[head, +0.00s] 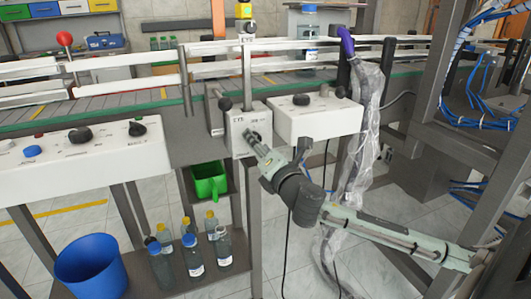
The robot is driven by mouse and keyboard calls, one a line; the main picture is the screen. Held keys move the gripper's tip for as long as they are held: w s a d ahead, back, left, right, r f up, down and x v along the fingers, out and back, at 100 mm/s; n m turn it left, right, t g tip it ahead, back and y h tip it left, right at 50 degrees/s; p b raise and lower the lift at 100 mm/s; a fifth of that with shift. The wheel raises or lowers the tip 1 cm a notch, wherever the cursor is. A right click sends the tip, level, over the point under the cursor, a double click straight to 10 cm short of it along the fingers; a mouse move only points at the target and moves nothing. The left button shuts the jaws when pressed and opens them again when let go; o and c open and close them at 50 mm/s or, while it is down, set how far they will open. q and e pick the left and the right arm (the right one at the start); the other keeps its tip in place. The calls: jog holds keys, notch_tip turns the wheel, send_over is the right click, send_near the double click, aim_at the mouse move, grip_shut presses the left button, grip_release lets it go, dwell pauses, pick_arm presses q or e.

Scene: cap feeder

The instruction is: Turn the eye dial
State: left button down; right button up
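A small white box (236,121) with a short dark label stands at the middle of the conveyor's front edge. The eye dial (249,134), a small dark knob, is on its front face and is partly hidden by my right gripper. My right gripper (256,143) reaches in from the lower right, with its fingertips at the dial. Whether the fingers are closed on the dial or only beside it is too small to tell. My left gripper is not in view.
Beside the small box is a white panel (318,120) with a black knob. Another control panel (85,163) stands at left. The conveyor (150,101) runs behind. Below are a green scoop (209,181), several bottles and a blue bucket (92,268). A wrapped hose (363,140) hangs at right.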

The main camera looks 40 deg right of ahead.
jog(key=v, duration=1.1)
jog(key=shift+s, duration=0.25)
jog(key=s+d+f+m+g, duration=0.2)
jog(key=f+m+g, duration=0.15)
jog(key=f, duration=0.65)
jog(key=s+d+f+m+g+h, duration=0.15)
jog(key=f+m, duration=0.35)
jog(key=f, duration=0.6)
jog(key=s+d+f+m+g, duration=0.2)
jog(key=d+f+m+g, duration=0.15)
jog(key=f, duration=0.65)
jog(key=s+a+f+m+g+y, duration=0.1)
jog(key=s+a+f+m+g, duration=0.1)
jog(key=f, duration=0.5)
jog(key=s+a+f+m+g+y, duration=0.2)
jog(key=s+a+f+m, duration=0.2)
jog(key=s+a+f, duration=0.3)
jog(key=s+a+f+m+g+y, duration=0.1)
jog(key=s+a+f+m+g, duration=0.1)
jog(key=f, duration=0.7)
jog(key=s+a+m, duration=0.1)
jog(key=s+a, duration=0.1)
jog(key=s, duration=0.1)
jog(key=shift+s+a+g+y, duration=0.3)
jog(key=shift+a+g+y, duration=0.05)
jog(key=shift+a, duration=0.05)
jog(key=shift+d+f, duration=0.1)
